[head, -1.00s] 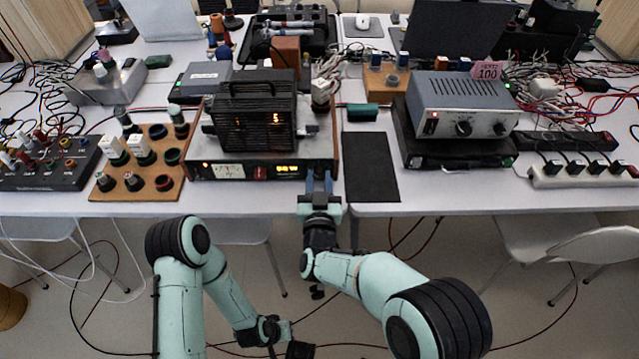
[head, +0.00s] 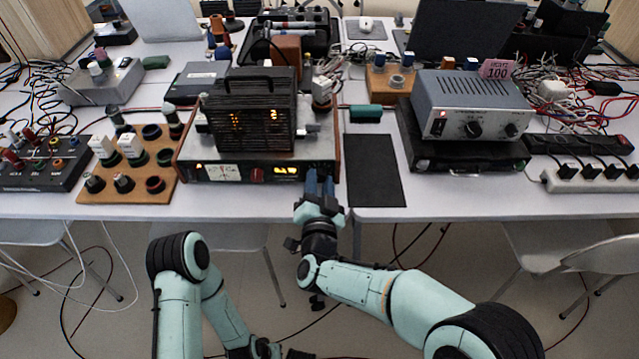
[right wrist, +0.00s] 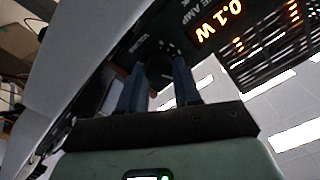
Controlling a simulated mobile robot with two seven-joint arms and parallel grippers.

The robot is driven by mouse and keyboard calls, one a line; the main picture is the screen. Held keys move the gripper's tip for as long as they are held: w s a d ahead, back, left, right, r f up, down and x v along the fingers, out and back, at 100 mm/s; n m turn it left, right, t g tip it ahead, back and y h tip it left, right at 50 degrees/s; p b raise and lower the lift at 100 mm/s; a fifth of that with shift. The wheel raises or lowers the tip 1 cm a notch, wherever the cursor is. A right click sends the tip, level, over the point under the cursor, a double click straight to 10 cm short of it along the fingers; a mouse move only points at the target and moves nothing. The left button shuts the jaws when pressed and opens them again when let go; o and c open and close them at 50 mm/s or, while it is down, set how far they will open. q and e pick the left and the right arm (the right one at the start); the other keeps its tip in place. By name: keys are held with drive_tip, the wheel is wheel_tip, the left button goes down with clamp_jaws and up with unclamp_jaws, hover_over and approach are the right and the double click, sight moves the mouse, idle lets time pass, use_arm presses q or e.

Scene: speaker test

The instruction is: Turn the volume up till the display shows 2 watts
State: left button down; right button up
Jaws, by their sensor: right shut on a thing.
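The amplifier (head: 217,173) stands at the table's front edge, with a black slotted cage on top and a small meter in its front. Its lit display (head: 286,170) is too small to read in the head view; in the right wrist view the orange display (right wrist: 205,20) reads 0.1 W. My right gripper (head: 319,180) reaches the right end of the amplifier's front. In the right wrist view, its blue fingers (right wrist: 160,75) are shut on the dark volume knob (right wrist: 160,67), which they partly hide. My left gripper (head: 262,350) hangs low at the bottom edge, its fingers unclear.
A grey power supply (head: 470,100) stands on a black box at the right. A black mat (head: 375,170) lies bare between it and the amplifier. A wooden board (head: 125,180) with several jars or valves is at the left. A power strip (head: 590,177) lies far right.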

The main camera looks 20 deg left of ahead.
idle(0.3)
drive_tip(key=o, duration=1.1)
drive_tip(key=shift+c, duration=0.2)
drive_tip(key=shift+s, duration=0.15)
use_arm(q)
drive_tip(key=shift+t, duration=0.7)
drive_tip(key=w+r, duration=0.1)
drive_tip(key=w+r+p, duration=0.2)
drive_tip(key=shift+w+d+r, duration=0.15)
drive_tip(key=shift+w+d, duration=0.15)
drive_tip(key=shift+w, duration=0.05)
use_arm(e)
drive_tip(key=v, duration=1.3)
drive_tip(key=shift+d, duration=0.1)
